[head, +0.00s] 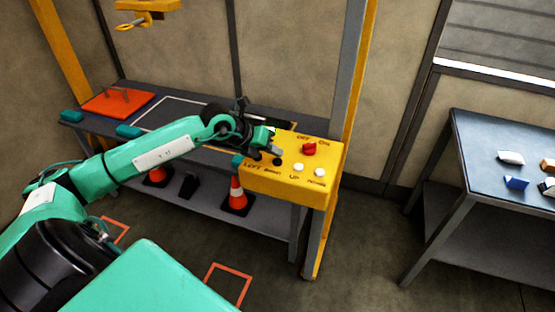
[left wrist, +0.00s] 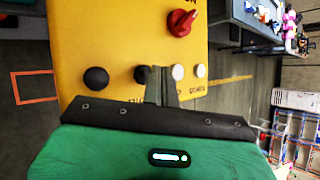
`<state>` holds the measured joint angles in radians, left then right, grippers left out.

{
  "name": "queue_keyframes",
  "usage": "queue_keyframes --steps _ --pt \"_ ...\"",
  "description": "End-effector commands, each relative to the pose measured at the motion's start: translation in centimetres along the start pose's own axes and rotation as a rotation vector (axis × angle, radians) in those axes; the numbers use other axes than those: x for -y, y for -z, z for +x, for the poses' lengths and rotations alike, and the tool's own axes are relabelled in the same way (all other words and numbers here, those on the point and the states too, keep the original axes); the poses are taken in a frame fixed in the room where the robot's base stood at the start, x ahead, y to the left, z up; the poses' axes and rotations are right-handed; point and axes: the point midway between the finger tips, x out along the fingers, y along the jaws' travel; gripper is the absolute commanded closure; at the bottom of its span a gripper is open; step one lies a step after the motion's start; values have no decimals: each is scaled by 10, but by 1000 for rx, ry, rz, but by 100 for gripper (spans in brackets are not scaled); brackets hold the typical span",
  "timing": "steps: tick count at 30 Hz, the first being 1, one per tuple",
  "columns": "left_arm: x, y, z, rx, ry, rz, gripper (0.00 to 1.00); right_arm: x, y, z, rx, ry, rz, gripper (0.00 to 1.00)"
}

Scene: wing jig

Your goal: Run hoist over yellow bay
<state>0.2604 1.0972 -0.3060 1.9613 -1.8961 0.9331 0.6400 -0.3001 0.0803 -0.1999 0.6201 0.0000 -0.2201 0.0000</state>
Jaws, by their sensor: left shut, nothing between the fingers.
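The yellow control box (head: 300,180) has a red knob (head: 309,148), two black buttons (head: 254,161) marked left and right, and two white buttons (head: 298,167) marked up and down. My left gripper (head: 276,151) is shut and empty, over the box. In the left wrist view its fingertips (left wrist: 161,72) are beside the second black button (left wrist: 142,74), partly covering it; I cannot tell whether they touch it. The hoist (head: 150,8) with its hook (head: 132,24) hangs at the upper left, cut by the frame. I cannot make out a yellow bay. My right gripper is out of view.
A long grey bench (head: 85,92) carries an orange plate (head: 117,103) with pegs and a white-outlined area. A yellow post (head: 350,100) stands behind the box. Orange cones (head: 237,194) stand on the lower shelf. A side table (head: 480,150) at right holds small blocks.

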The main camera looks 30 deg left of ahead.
Motion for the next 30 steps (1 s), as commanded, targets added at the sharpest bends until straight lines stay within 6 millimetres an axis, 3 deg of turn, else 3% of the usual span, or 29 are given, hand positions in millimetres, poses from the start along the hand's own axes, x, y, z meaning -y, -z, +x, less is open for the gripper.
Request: queue_keyframes --steps 8,21,30 --pt "3 -3 -4 1 0 1 100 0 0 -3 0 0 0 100" --pt "25 -25 -34 2 1 0 100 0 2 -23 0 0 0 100" --pt "25 -25 -35 0 0 0 100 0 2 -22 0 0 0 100"
